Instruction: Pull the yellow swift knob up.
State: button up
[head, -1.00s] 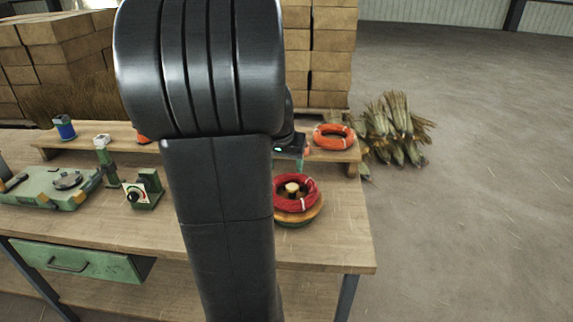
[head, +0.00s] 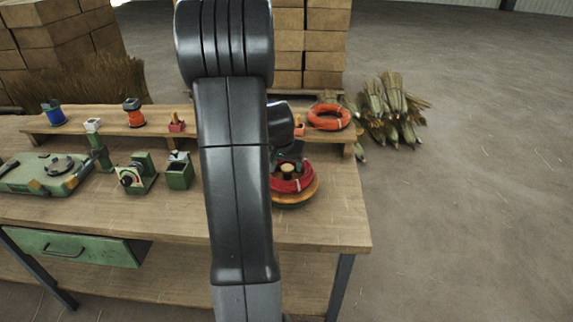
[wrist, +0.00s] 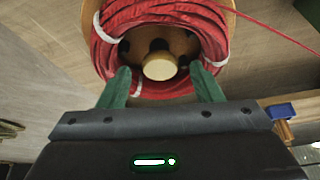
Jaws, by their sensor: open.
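The swift is a round wooden disc (head: 306,194) on the right part of the bench, with a coil of red cord (head: 294,185) lying on it. The pale yellow knob (head: 288,169) stands up at the middle of the coil. In the wrist view the knob (wrist: 160,66) shows between and just beyond the fingertips, with the red coil (wrist: 105,50) around it. My gripper (wrist: 165,82) is open, its two green fingers apart on either side of the knob's near edge. I cannot tell whether they touch the coil. In the head view my arm hides most of the gripper.
An orange coil (head: 328,117) lies on the raised shelf (head: 85,123) behind. Green fixtures (head: 137,174) and a green machine (head: 40,174) stand to the left. Bare bench top (head: 335,225) lies at the front right. One red strand runs off the coil in the wrist view.

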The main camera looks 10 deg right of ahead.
jog(key=shift+w+f, duration=0.15)
jog(key=shift+f, duration=0.25)
grip_shut()
jog(key=shift+w+d+r+p, duration=0.1)
jog(key=shift+r+p, duration=0.2)
jog(key=shift+r, duration=0.95)
grip_release()
jog(key=v, duration=1.4)
